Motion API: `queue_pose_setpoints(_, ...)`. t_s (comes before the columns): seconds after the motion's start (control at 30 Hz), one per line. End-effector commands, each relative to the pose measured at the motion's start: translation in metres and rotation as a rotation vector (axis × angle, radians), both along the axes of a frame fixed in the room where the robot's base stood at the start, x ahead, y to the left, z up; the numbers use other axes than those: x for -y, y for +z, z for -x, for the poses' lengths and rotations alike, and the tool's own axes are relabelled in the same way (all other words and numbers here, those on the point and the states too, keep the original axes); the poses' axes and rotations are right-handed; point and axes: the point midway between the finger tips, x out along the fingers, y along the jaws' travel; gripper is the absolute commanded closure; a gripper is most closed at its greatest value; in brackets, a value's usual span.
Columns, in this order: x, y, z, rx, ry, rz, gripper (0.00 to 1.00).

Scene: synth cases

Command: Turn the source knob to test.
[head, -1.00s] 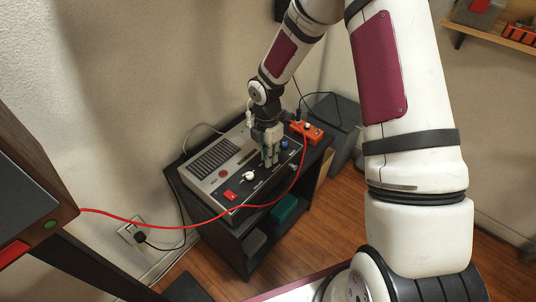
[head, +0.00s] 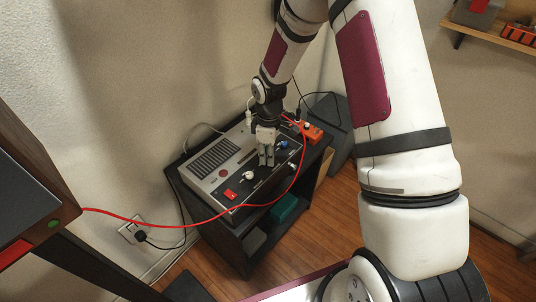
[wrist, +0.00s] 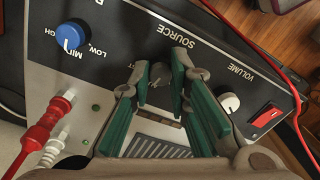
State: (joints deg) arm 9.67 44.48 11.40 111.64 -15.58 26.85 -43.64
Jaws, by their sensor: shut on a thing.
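In the head view my gripper (head: 266,160) reaches down to the panel and hides the knob.
A blue knob (wrist: 72,37), a white volume knob (wrist: 229,103) and a red switch (wrist: 268,117) flank the source knob. Red and white plugs (wrist: 48,122) stand at the panel's side. A red cable (head: 245,206) crosses the device's front. An orange box (head: 312,131) sits behind.

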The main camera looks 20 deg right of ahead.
Motion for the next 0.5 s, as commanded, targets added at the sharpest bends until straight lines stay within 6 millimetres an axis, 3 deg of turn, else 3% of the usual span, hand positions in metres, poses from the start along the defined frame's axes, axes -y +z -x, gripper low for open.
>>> queue_pose_setpoints(0.5, 0.0004, -0.0002, 0.0011, -0.001, -0.485, 0.001, 1.0)
